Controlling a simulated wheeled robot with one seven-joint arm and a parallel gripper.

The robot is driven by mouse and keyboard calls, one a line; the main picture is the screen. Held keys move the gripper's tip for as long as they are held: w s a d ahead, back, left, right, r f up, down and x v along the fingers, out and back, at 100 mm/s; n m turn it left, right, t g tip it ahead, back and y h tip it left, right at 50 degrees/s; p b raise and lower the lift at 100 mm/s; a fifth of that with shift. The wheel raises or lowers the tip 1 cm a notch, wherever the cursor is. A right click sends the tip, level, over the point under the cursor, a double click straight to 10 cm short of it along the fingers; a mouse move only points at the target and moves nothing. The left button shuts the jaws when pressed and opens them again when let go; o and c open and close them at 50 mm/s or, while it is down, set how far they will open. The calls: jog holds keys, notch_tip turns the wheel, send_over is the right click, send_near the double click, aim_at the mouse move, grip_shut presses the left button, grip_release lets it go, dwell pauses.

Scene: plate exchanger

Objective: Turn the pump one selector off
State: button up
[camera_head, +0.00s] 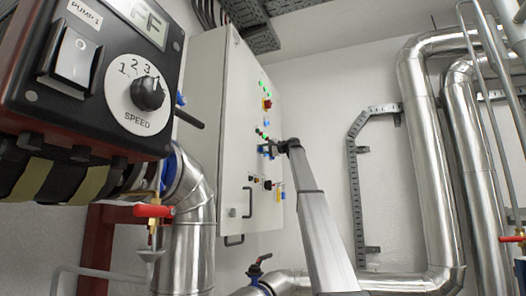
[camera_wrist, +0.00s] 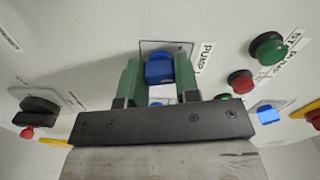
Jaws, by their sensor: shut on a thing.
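The pump one selector (camera_wrist: 160,68) is a blue knob on a light panel, beside a label reading PUMP 1 in the wrist view. My gripper (camera_wrist: 157,73) has its two green fingers on either side of the knob and is shut on it. The fingers and the dark bar behind them hide part of the selector's plate, and I cannot read the knob's position. In the head view my gripper (camera_head: 268,150) is at the front of the grey control cabinet (camera_head: 236,120), and the selector is too small to make out.
A green button (camera_wrist: 268,47), a red button (camera_wrist: 240,81) and a blue lamp (camera_wrist: 270,115) lie right of the selector. A black rotary knob (camera_wrist: 39,107) is at left. A PUMP 1 box with a speed dial (camera_head: 147,93) stands close at left; steel pipes (camera_head: 423,150) are at right.

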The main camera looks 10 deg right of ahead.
jog(key=shift+m, duration=1.2)
jog(key=o, duration=0.9)
jog(key=v, duration=1)
jog(key=shift+s+d, duration=0.2)
jog(key=shift+d, duration=0.15)
